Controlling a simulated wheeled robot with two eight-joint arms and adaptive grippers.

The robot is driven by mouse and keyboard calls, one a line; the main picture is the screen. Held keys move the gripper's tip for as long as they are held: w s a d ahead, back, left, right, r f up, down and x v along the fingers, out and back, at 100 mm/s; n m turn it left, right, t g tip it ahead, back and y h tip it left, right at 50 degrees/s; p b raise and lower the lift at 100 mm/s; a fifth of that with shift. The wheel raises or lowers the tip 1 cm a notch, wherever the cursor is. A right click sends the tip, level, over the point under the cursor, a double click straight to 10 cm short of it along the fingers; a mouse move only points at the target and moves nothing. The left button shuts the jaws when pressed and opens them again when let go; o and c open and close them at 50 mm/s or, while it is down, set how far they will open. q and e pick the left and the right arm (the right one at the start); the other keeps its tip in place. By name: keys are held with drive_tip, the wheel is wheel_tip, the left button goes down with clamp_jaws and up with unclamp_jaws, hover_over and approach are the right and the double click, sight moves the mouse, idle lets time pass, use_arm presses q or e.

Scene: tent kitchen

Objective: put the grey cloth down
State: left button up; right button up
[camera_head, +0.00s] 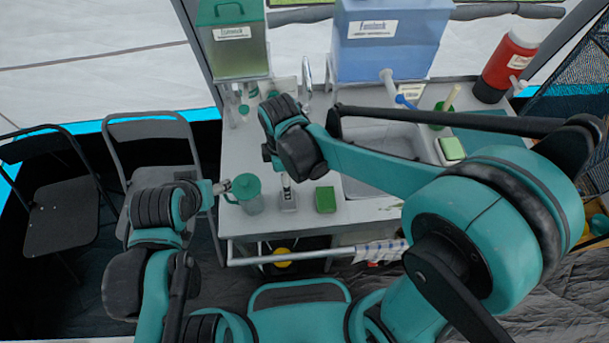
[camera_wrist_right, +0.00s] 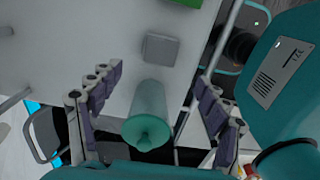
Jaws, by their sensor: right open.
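I cannot make out a grey cloth for certain in either view. A small grey block-like item (camera_head: 288,202) stands on the counter between the teal pitcher (camera_head: 247,194) and a green sponge (camera_head: 325,199). It shows as a grey square (camera_wrist_right: 160,50) in the right wrist view. My right gripper (camera_wrist_right: 157,82) is open, its fingers on either side of the pitcher (camera_wrist_right: 149,118) in that view, with no cloth between them. In the head view it is mostly hidden behind its wrist. My left gripper (camera_head: 216,187) is beside the pitcher's handle; its finger gap is unclear.
A sink (camera_head: 380,143) lies right of the pitcher, partly behind my right arm. A blue water tank (camera_head: 388,45), a green tank (camera_head: 238,50) and a red jug (camera_head: 507,62) stand at the back.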

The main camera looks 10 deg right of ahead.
drive_tip(key=s+d+r+m+t, duration=0.2)
drive_tip(key=d+r+m+t, duration=0.1)
drive_tip(key=d+m, duration=0.6)
drive_tip(key=s+d+r+m+t, duration=0.3)
drive_tip(key=d+r+m+t, duration=0.1)
drive_tip(key=d+m, duration=0.4)
drive_tip(key=shift+d+r+m, duration=0.4)
drive_tip(key=shift+r+m, duration=0.1)
drive_tip(key=shift+r, duration=0.4)
wheel_tip(320, 180, down, 4)
drive_tip(key=b, duration=0.3)
drive_tip(key=shift+s+r+b, duration=0.1)
drive_tip(key=shift+r+b, duration=0.15)
drive_tip(key=shift+b, duration=0.05)
drive_tip(key=shift+o, duration=0.6)
